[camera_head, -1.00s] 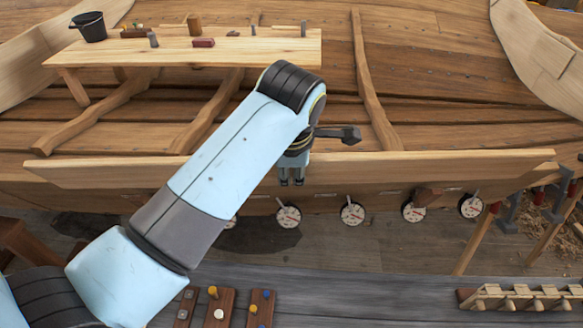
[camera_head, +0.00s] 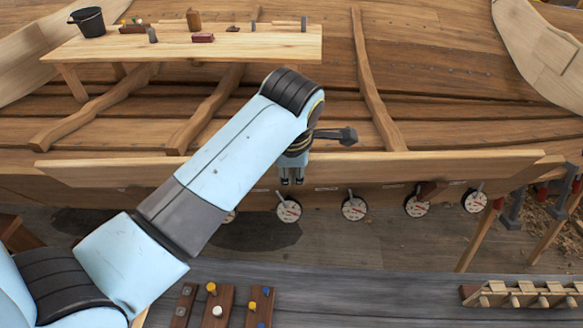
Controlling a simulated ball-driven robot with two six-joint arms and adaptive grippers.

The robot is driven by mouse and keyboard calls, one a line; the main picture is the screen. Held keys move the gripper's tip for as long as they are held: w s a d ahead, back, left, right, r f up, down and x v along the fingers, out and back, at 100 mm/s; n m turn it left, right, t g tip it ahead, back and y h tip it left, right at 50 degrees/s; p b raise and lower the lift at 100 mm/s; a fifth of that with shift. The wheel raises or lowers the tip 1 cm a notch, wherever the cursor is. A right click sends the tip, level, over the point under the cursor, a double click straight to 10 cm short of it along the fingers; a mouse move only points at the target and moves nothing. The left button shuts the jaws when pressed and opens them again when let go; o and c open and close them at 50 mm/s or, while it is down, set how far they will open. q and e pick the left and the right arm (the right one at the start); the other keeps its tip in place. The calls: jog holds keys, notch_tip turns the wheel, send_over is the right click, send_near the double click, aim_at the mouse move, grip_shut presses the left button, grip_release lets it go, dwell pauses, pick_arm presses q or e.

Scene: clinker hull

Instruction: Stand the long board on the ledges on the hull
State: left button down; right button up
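The long board (camera_head: 420,169) is a pale plank that runs level across most of the view in front of the hull (camera_head: 450,80). My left gripper (camera_head: 292,180) points down at the board near its middle, with its fingers over the near face. It appears shut on the board, as the board moves with it; the far side of the grip is hidden. My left forearm covers part of the board's left half. No ledges can be made out clearly; the board hides part of the hull behind it. My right gripper is not in view.
Several round dials (camera_head: 354,208) hang below the board. A bench (camera_head: 270,45) with a black bucket (camera_head: 88,22) and small items stands behind. A grey worktop (camera_head: 370,295) in front carries peg boards (camera_head: 218,309) and a wooden rack (camera_head: 520,296).

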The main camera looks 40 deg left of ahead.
pick_arm(q)
jog(key=shift+w+f, duration=0.1)
jog(key=shift+f, duration=0.1)
dwell(0.4)
jog(key=shift+w+a+f+b, duration=0.1)
jog(key=shift+a+f+b, duration=0.05)
jog(key=shift+f+b, duration=0.25)
jog(key=shift+w+a+f+b, duration=0.25)
jog(key=shift+f+b, duration=0.1)
jog(key=shift+f, duration=0.2)
jog(key=shift+w+f, duration=0.1)
jog(key=shift+f, duration=0.05)
